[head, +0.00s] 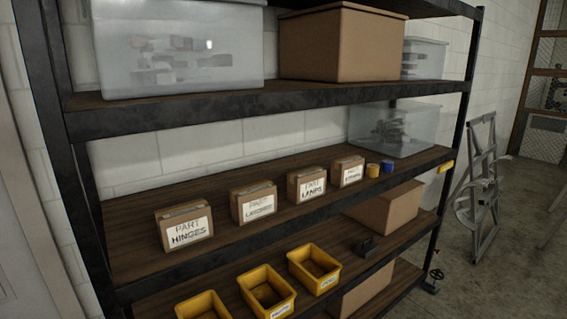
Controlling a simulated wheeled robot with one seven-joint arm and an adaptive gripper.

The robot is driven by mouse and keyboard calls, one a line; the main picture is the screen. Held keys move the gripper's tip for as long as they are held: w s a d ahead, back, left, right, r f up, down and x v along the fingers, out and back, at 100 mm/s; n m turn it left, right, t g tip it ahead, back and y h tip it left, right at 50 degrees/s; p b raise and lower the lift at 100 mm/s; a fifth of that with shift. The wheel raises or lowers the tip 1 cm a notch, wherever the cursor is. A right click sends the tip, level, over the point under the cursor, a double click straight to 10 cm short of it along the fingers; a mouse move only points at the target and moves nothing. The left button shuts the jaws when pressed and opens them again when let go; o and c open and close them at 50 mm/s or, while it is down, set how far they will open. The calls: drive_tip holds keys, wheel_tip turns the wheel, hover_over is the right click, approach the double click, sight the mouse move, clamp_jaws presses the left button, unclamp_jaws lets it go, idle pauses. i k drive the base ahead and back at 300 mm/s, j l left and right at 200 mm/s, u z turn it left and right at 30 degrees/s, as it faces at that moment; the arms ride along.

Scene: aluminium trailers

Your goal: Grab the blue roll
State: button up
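The blue roll (387,166) is a small short cylinder on the wooden middle shelf (140,205), near its front edge toward the right. A yellow roll (372,170) stands just to its left, very close; I cannot tell whether they touch. My gripper is not in view.
Several labelled cardboard part boxes (347,171) line the shelf left of the rolls. A clear bin (395,130) stands behind them. The upper shelf (200,112) hangs above. Yellow bins (313,268) and a carton (385,210) sit below. A black post (455,130) rises at the right.

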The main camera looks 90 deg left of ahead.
sight(387, 165)
drive_tip(key=u, duration=2.45)
drive_tip(key=i+j, duration=0.1)
drive_tip(key=i, duration=1.8)
